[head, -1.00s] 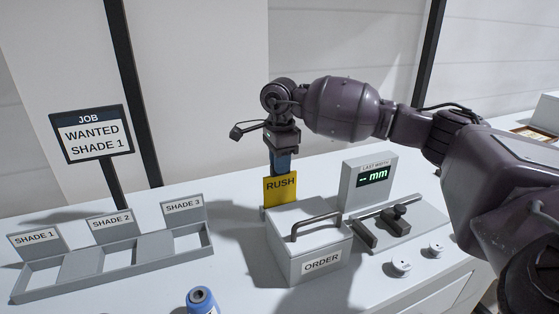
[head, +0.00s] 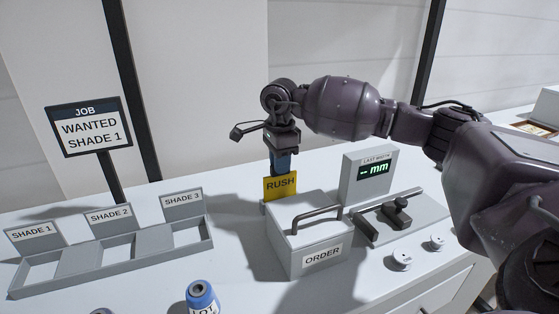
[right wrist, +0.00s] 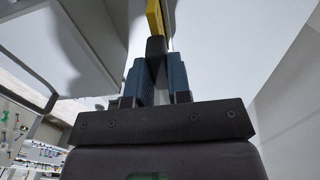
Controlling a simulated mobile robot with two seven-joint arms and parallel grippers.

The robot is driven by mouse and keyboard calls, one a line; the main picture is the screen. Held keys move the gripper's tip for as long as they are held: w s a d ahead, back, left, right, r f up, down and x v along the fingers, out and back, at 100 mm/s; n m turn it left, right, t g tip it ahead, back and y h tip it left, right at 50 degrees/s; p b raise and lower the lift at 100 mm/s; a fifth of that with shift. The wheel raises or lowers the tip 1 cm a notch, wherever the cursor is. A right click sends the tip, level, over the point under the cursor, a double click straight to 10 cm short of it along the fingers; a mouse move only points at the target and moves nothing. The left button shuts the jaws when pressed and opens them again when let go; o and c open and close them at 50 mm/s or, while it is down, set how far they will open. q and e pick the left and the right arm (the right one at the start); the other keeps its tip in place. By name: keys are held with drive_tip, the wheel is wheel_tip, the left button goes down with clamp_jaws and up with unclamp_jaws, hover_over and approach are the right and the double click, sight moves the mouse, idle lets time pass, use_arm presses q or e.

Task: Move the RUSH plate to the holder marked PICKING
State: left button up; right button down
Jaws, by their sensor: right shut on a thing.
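The yellow RUSH plate (head: 281,186) is upright behind the lidded ORDER box. My right gripper (head: 282,168) points down from above and is shut on the plate's upper part. In the right wrist view the blue-padded fingers of my right gripper (right wrist: 157,75) come together, with the yellow plate (right wrist: 154,20) beyond their tips. The plate's lower edge is close to the ORDER box, and I cannot tell whether it is seated in something. No holder marked PICKING shows in these views. My left gripper is out of view.
The ORDER box (head: 312,262) with a handle stands just in front of the plate. A width display (head: 366,177) and a gauge (head: 399,215) are to its right. The SHADE tray (head: 110,264) and JOB sign (head: 88,128) are left. A blue-topped LOT item (head: 202,293) is at the front.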

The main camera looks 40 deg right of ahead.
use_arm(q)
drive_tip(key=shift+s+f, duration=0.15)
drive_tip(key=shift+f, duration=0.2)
use_arm(e)
drive_tip(key=shift+f, duration=0.6)
drive_tip(key=c, duration=1)
unclamp_jaws()
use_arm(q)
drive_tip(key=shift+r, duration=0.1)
use_arm(e)
wheel_tip(320, 180, up, 4)
drive_tip(key=shift+r, duration=0.2)
wheel_tip(320, 180, up, 5)
drive_tip(key=shift+r, duration=0.45)
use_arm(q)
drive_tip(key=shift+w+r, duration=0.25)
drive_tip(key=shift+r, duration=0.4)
use_arm(e)
drive_tip(key=shift+r, duration=0.3)
